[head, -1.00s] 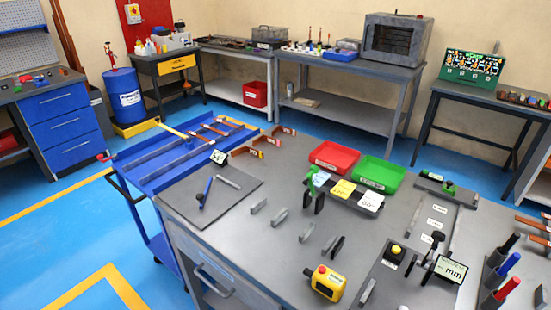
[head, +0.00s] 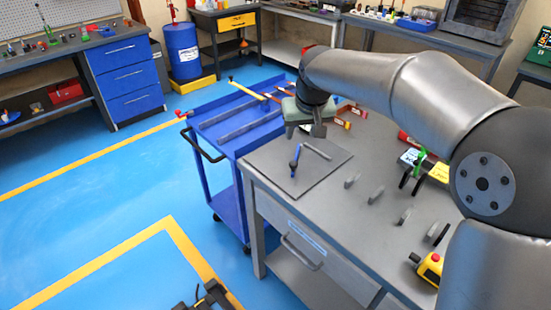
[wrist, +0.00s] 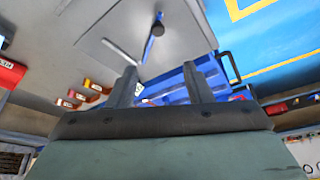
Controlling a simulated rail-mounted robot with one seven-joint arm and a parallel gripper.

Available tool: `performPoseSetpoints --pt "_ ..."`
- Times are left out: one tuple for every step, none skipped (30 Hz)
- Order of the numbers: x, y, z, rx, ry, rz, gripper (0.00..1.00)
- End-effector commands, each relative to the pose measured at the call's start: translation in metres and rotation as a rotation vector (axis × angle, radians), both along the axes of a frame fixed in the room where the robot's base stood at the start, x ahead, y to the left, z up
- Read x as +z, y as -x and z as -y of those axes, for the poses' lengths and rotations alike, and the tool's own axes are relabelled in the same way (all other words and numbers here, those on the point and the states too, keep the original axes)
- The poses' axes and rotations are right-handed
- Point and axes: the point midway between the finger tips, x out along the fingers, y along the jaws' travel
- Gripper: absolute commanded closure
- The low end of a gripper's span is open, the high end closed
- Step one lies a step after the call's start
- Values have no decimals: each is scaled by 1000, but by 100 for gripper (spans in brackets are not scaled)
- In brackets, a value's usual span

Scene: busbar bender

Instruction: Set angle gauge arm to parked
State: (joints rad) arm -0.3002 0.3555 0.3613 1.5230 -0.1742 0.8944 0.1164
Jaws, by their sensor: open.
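A flat grey plate (head: 325,177) lies on the near left corner of the workbench and also shows in the wrist view (wrist: 192,52). On it is a short blue arm (head: 296,158) with a dark knob, apparently the angle gauge arm; it shows in the wrist view too (wrist: 150,46). A slim silver bar (head: 317,150) lies beside it, angled away (wrist: 118,52). My gripper (head: 312,130) hovers just beyond the plate's far side. In the wrist view its two fingers (wrist: 158,82) are apart with nothing between them. The blue arm is ahead of the fingertips, not touching them.
A blue trolley (head: 226,150) with long bars stands left of the bench. Several small upright grey pieces (head: 375,196) and a yellow box with a red button (head: 430,268) stand on the bench to the right. My arm hides much of the bench.

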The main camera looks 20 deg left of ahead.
Motion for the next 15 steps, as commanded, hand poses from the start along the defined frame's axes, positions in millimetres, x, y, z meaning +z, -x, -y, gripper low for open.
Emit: performPoseSetpoints --pt "-7 -2 -1 0 2 -3 54" --pt "-11 -3 -2 0 2 -3 54" --pt "-18 -5 -3 0 3 -5 54" --pt "-23 -7 -4 0 3 -5 54" --pt "-29 -9 -6 -1 2 -4 54" --pt "-37 -12 -7 -1 3 -7 54" --pt "-43 -14 -9 0 2 -5 54" --pt "-49 -16 -10 1 3 -5 54" --pt "-57 -19 -12 1 3 -5 54" --pt "-64 -21 -14 0 2 -5 54" --pt "-70 -23 -15 -1 2 -6 54" --pt "-78 -25 -17 0 2 -5 54" --pt "-84 -28 -18 1 3 -5 54" --pt "-90 -30 -20 0 2 -5 54" --pt "-98 -33 -21 0 3 -6 54"
